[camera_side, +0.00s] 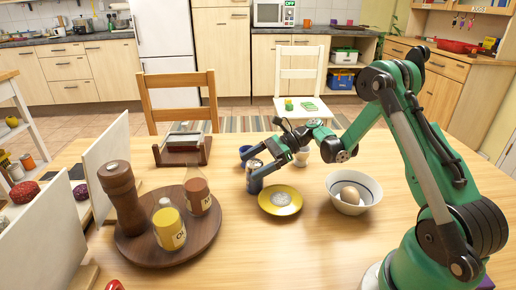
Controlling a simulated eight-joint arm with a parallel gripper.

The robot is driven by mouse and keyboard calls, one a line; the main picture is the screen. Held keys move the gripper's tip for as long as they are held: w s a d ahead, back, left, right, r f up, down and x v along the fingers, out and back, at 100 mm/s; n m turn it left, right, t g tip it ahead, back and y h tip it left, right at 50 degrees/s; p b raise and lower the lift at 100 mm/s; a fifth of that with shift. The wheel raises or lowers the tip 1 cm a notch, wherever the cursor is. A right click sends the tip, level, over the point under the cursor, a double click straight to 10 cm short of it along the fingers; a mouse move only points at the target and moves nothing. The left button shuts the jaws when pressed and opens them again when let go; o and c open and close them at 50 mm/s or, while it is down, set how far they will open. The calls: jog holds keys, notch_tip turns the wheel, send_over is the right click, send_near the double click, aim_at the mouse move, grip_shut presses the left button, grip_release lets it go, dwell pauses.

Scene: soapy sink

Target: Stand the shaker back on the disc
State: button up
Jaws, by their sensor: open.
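A small dark cylinder with a paler top, which looks like the shaker (255,182), stands upright on the table. A round wooden board (205,237) to the left is also disc-shaped. My gripper (261,163) reaches in from the right, its jaws open and pointing down at the shaker's top. The fingers partly hide the shaker, and I cannot tell whether they touch it.
A white bowl (342,203) with an egg stands right of the disc.

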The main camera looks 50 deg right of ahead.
grip_shut()
dwell(0.3)
jog(key=shift+r, duration=0.1)
notch_tip(320, 180, up, 19)
jog(key=w+a+r+n+g+y, duration=0.1)
jog(key=w+a+r+n+g, duration=0.15)
jog(key=w+a, duration=0.45)
jog(key=w+a+n+g, duration=0.2)
jog(key=a+g, duration=0.1)
jog(key=a, duration=1)
jog(key=shift+y, duration=0.4)
jog(key=shift+w+a+f, duration=0.1)
jog(key=shift+f, duration=9.35)
